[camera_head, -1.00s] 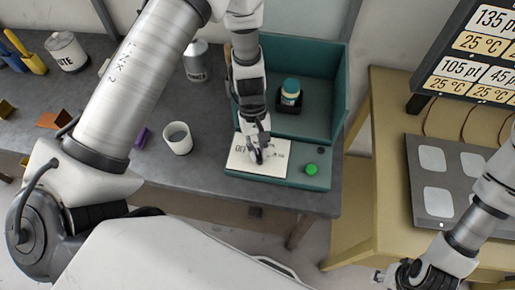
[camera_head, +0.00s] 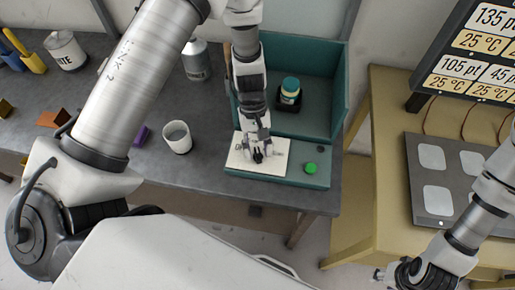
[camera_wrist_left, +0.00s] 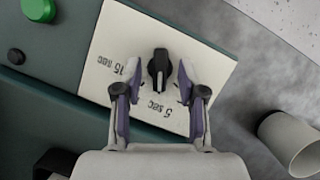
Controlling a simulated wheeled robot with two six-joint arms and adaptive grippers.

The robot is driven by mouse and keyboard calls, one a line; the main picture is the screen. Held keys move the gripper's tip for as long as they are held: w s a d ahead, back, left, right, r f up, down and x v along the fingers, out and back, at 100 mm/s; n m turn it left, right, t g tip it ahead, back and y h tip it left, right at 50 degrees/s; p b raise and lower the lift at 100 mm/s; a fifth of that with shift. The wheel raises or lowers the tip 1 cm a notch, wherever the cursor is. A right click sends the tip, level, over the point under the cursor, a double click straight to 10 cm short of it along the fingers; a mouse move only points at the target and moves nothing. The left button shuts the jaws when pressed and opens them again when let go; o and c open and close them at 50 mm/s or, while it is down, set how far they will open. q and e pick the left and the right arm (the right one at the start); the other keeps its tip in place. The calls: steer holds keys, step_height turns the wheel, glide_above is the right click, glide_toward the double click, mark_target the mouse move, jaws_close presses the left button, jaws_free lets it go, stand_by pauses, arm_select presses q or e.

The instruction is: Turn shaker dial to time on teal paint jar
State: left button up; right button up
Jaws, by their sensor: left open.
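The black shaker dial (camera_wrist_left: 158,70) sits on a cream panel (camera_wrist_left: 110,55) labelled "15 sec" and "5 sec"; I cannot tell for sure which mark it points to. My left gripper (camera_wrist_left: 157,84) is open, with one finger on each side of the dial and gaps between. In the head view the left gripper (camera_head: 257,153) is low over the panel and hides the dial. The jar with a teal lid (camera_head: 290,85) stands upright in the teal shaker box (camera_head: 325,120). My right gripper (camera_head: 402,274) is at the lower right, away from the shaker; its jaws are unclear.
A green button (camera_head: 311,168) sits on the shaker base right of the panel, with a small dark knob (camera_wrist_left: 15,56) near it. A white cup (camera_head: 177,137) and a grey metal bottle (camera_head: 196,60) stand left of the shaker.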

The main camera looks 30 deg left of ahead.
arm_select(q)
steer(key=v, duration=1.1)
steer(key=shift+r, duration=0.2)
